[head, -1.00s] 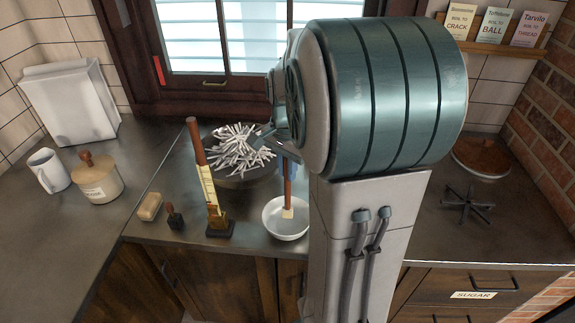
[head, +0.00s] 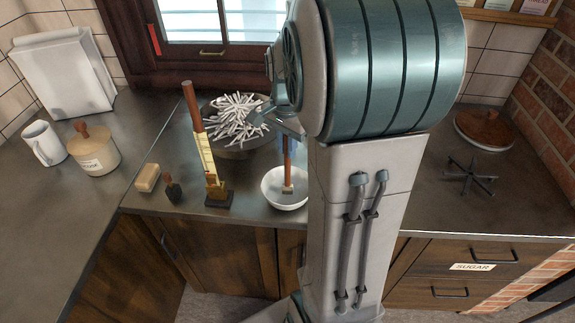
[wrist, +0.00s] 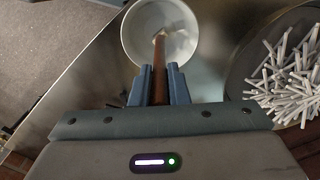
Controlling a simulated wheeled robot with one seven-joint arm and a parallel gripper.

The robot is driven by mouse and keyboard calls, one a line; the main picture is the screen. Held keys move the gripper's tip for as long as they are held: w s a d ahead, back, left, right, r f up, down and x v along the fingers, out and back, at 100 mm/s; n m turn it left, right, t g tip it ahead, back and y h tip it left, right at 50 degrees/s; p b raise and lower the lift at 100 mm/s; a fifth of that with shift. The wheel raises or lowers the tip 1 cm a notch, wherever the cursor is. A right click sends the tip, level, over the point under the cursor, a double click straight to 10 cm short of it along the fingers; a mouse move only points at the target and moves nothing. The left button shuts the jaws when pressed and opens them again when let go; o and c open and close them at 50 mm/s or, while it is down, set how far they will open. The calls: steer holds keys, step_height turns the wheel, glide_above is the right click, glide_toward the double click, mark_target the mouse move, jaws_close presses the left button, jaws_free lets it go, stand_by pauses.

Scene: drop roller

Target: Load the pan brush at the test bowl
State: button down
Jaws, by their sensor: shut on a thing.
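My gripper (wrist: 160,88) is shut on the brown wooden handle of the pan brush (wrist: 160,55), seen in the wrist view. The brush (head: 287,155) also shows in the head view, roughly upright with its head down inside the white test bowl (head: 271,200). The bowl (wrist: 128,38) is directly ahead of the fingers in the wrist view. The brush head looks greyish in the head view and pale in the wrist view. Whether it touches the bowl's bottom is hard to tell. My arm hides most of the gripper in the head view.
A dark pan (head: 246,152) heaped with white sticks stands behind the bowl. A tall wooden-handled tool (head: 205,150) stands on a dark base to the left, with a small dark object (head: 173,190) and a tan block (head: 147,177). The counter's front edge is close to the bowl.

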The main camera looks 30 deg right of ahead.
steer(key=shift+r+p, duration=3.3)
steer(key=shift+r, duration=1)
step_height(320, 180, up, 4)
steer(key=p, duration=0.3)
